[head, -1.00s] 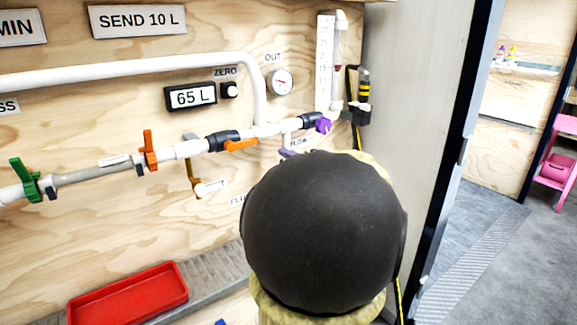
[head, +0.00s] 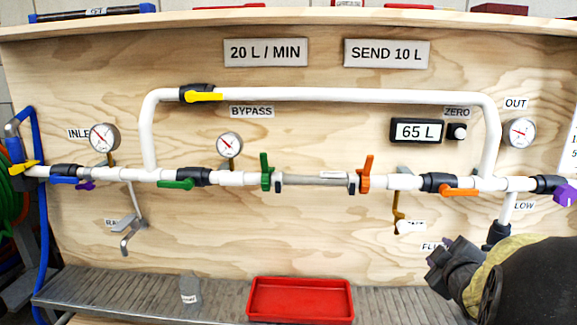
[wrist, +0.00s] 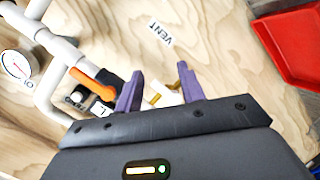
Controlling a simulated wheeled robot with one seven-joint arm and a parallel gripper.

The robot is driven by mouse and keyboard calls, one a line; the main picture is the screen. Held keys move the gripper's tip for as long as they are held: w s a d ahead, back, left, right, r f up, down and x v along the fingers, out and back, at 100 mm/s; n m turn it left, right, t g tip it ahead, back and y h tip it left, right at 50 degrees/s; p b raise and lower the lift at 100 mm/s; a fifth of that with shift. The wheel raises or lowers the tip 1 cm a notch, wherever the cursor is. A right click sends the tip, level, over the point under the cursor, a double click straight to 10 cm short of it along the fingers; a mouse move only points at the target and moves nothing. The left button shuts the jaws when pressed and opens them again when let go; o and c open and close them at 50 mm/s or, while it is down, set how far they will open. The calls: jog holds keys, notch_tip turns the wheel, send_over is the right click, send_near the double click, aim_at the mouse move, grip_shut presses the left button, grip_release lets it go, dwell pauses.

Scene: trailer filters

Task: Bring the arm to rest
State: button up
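My gripper (head: 437,268) is at the lower right of the head view, in front of the plywood panel (head: 330,240) and below the right end of the pipe run. In the wrist view, the two purple fingers of my gripper (wrist: 158,80) stand apart with a clear gap. The panel, a brass piece and a white tag show behind the gap, and nothing is held. My dark and tan arm reaches in from the lower right corner of the head view and hides that part of the panel.
White pipe (head: 330,95) with coloured valve handles and gauges runs across the panel. A red tray (head: 300,312) sits on the grey ledge (head: 120,290), beside a small clear bottle (head: 190,290). A counter display (head: 417,130) reads 65 L. A blue hose (head: 43,220) hangs at left.

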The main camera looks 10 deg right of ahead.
jog(key=s+a+f+m+g+y, duration=0.25)
jog(key=a+f+m+g, duration=0.3)
jog(key=a+f, duration=0.85)
jog(key=s+a+f+m+g+y, duration=0.1)
jog(key=s+a+f+g, duration=0.2)
jog(key=a, duration=0.4)
jog(key=s+a+f+m+g+y, duration=0.1)
jog(key=s+a+g+y, duration=0.1)
jog(key=s+a, duration=0.35)
jog(key=w+p+v, duration=0.3)
jog(key=p+v, duration=0.9)
jog(key=w+a+r+p+v, duration=0.1)
jog(key=w+p+v, duration=0.1)
jog(key=p+v, duration=1.1)
jog(key=shift+w+a+r+p, duration=0.2)
jog(key=shift+w+r+p, duration=0.1)
jog(key=shift+w, duration=0.5)
jog(key=shift+n+h, duration=0.25)
